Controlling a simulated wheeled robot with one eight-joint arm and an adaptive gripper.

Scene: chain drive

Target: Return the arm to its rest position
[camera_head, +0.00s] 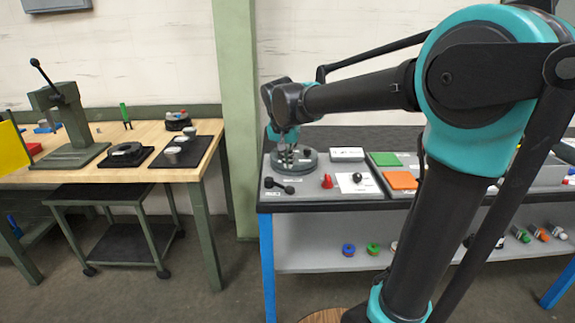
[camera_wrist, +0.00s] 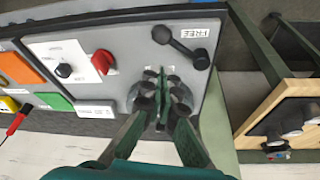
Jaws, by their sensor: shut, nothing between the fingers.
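My arm (camera_head: 360,91) reaches from the right side of the head view toward the left end of the grey-topped bench.
On the bench (camera_head: 330,203) lie a black lever (camera_head: 279,186), a red knob part (camera_head: 327,181), a black knob (camera_head: 357,177), and green (camera_head: 385,159) and orange (camera_head: 400,180) plates. A green post (camera_head: 235,110) and a wooden table with a press (camera_head: 68,125) stand left.

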